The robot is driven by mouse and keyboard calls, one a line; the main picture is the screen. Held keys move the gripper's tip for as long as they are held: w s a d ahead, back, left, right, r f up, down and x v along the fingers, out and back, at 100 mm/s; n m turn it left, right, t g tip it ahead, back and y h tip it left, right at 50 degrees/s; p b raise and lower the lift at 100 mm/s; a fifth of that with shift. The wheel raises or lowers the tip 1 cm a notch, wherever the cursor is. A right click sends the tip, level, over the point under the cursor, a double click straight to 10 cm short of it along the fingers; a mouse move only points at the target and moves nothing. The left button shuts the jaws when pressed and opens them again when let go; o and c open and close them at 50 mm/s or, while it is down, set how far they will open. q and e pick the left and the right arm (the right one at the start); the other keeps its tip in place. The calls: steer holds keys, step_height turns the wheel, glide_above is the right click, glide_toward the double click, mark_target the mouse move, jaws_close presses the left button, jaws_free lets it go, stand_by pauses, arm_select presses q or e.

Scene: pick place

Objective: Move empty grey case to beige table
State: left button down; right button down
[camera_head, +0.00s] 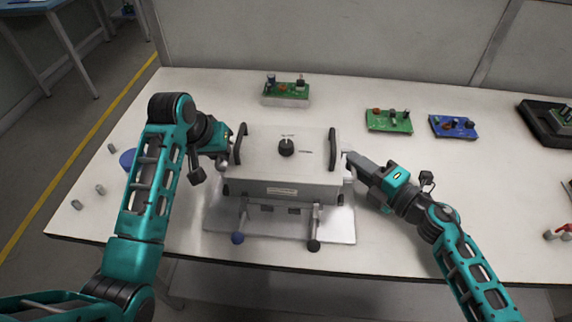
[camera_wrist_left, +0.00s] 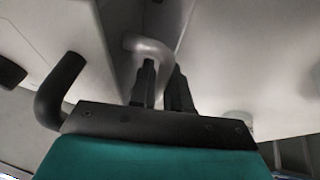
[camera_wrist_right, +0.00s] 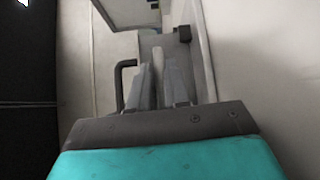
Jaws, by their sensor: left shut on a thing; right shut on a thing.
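The grey case (camera_head: 290,172) stands in the middle of the light table, its lid shut with a black knob and two black handles on top. Its inside is hidden. My left gripper (camera_head: 224,160) is at its left side, shut on a grey side handle of the case, which shows in the left wrist view (camera_wrist_left: 150,48). My right gripper (camera_head: 352,163) is at its right side, shut on the case's side there; the grasped part is mostly hidden. The light, off-white table (camera_head: 400,180) lies under everything; I cannot tell whether it is the beige table.
A metal plate with levers (camera_head: 338,226) lies under and before the case. Circuit boards stand behind: one green (camera_head: 286,90), another green (camera_head: 389,121) and one blue (camera_head: 453,127). A black case (camera_head: 545,122) is at right. A blue table (camera_head: 62,30) stands at far left. Small cylinders lie left.

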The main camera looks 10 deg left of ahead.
arm_select(q)
steer(key=shift+r, duration=0.2)
arm_select(e)
steer(key=shift+r, duration=0.1)
